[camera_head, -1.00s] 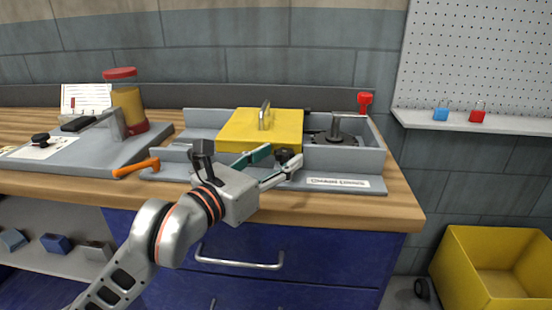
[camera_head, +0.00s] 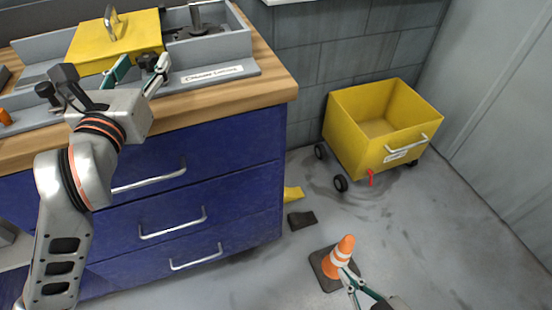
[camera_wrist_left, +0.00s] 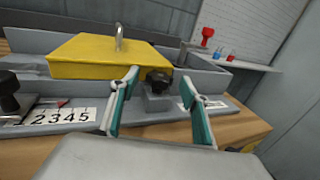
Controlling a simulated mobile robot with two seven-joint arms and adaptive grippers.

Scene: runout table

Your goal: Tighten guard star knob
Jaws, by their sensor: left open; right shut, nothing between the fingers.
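The black star knob (camera_head: 148,61) sits at the front of the yellow guard (camera_head: 118,42) on the grey chain-housing unit. In the left wrist view the knob (camera_wrist_left: 158,80) stands on a grey block, between and just beyond the spread fingers. My left gripper (camera_head: 138,78) is open around the knob's front side, and I see no contact. In the left wrist view its two fingers (camera_wrist_left: 158,108) are apart and hold nothing. My right gripper (camera_head: 346,272) is shut and empty, low over the floor, in front of the orange cone in the picture.
The blue drawer cabinet (camera_head: 200,160) with metal handles carries the wooden worktop (camera_head: 275,84). A yellow wheeled bin (camera_head: 350,125) stands at the right. An orange-and-white cone (camera_head: 341,254) stands on the floor. A second black knob (camera_wrist_left: 8,92) is at the left, beside a number scale (camera_wrist_left: 55,116).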

